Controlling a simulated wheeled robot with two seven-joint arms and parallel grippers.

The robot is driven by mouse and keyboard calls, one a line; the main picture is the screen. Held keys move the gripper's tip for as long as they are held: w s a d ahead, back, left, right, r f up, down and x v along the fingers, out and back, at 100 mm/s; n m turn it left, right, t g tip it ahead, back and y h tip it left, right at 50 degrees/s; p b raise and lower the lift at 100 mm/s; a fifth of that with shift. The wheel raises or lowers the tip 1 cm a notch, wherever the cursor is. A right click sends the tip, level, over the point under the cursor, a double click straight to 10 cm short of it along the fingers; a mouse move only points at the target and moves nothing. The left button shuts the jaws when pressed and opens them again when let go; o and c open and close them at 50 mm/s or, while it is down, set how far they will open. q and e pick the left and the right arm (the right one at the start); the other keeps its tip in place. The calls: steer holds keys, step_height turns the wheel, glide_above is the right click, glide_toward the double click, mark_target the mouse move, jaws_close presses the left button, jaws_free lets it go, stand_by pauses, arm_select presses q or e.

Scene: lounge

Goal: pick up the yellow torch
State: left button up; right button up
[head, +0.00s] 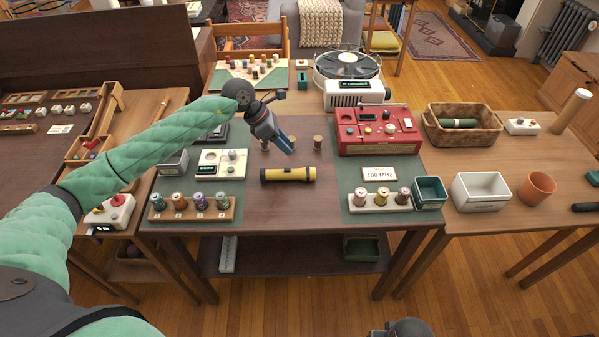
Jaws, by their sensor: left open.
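The yellow torch (287,174) lies on its side on the bare middle of the dark wooden table (290,208). It has black ends and lies across the picture, left to right. My left gripper (287,146) hangs just behind and above the torch, fingers pointing down, open and empty. It looks apart from the torch, though the exact height is hard to tell. The left arm comes in from the left over the table. A dark grey part at the bottom edge may belong to my right arm, but its gripper fingers do not show.
Small spools (317,142) stand behind the torch. A rack of spools (191,208) is at left front, another (379,200) at right front. A red radio (378,131) and a green box (430,192) stand to the right. The table in front of the torch is clear.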

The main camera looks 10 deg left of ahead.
mark_target(282, 171)
arm_select(q)
steer(key=shift+m+g+y, duration=0.6)
steer(key=shift+g+y, duration=0.3)
steer(key=s+a, duration=0.1)
steer(key=s+a+f, duration=0.1)
steer(key=s+a, duration=0.1)
steer(key=shift+s+f, duration=0.15)
steer(key=shift+f, duration=0.2)
steer(key=shift+p+x, duration=0.45)
steer(key=shift+x, duration=0.7)
steer(key=shift+d+f, duration=0.2)
steer(key=shift+d, duration=0.05)
steer(key=p+x, duration=0.2)
steer(key=x, duration=0.2)
steer(key=shift+d+p, duration=0.1)
steer(key=shift+p, duration=0.2)
steer(key=shift+d+f, duration=0.1)
steer(key=shift+f, duration=0.25)
steer(key=c, duration=0.8)
arm_select(e)
step_height(282, 171, down, 15)
steer(key=shift+s+d, duration=0.25)
steer(key=shift+d, duration=0.05)
